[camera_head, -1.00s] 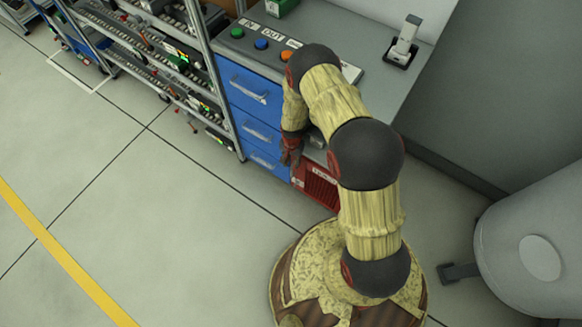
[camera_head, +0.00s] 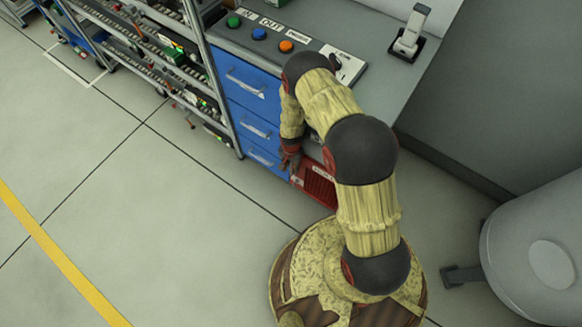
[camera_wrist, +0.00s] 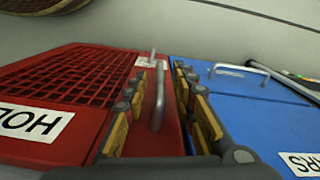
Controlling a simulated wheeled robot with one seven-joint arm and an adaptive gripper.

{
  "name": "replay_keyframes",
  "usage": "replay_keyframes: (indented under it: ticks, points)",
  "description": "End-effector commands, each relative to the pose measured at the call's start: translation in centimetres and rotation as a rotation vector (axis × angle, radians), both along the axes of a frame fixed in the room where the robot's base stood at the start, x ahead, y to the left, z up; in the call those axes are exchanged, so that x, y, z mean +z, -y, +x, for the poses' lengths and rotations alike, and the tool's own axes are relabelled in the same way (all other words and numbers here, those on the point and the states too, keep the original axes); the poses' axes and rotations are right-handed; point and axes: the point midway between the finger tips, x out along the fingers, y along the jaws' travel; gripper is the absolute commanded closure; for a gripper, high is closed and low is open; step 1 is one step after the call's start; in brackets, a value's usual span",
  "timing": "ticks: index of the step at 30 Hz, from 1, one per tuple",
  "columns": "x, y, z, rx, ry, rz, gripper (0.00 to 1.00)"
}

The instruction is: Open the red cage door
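The red cage door (camera_head: 320,186) is low at the end of the workbench, partly hidden behind my arm in the head view. In the wrist view the red door (camera_wrist: 75,75) has a dark mesh panel and a white label, and it looks closed. Its metal bar handle (camera_wrist: 159,98) runs between the two fingers of my gripper (camera_wrist: 160,82). The fingers are apart, with visible gaps to the handle on both sides. In the head view my gripper (camera_head: 290,157) is small and partly hidden at the cage's upper left.
Blue drawers (camera_head: 250,95) with bar handles adjoin the cage; the blue front (camera_wrist: 250,95) lies close to my right finger. A metal rack (camera_head: 150,45) stands to the left. A grey rounded bin (camera_head: 540,250) is at right. The floor at left is clear.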

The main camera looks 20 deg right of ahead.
Motion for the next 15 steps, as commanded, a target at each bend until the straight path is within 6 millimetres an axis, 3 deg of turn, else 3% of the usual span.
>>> replay_keyframes:
  ticks: [15]
  points:
    - [0.01,0.00,0.01,0.000,0.000,0.000,1.00]
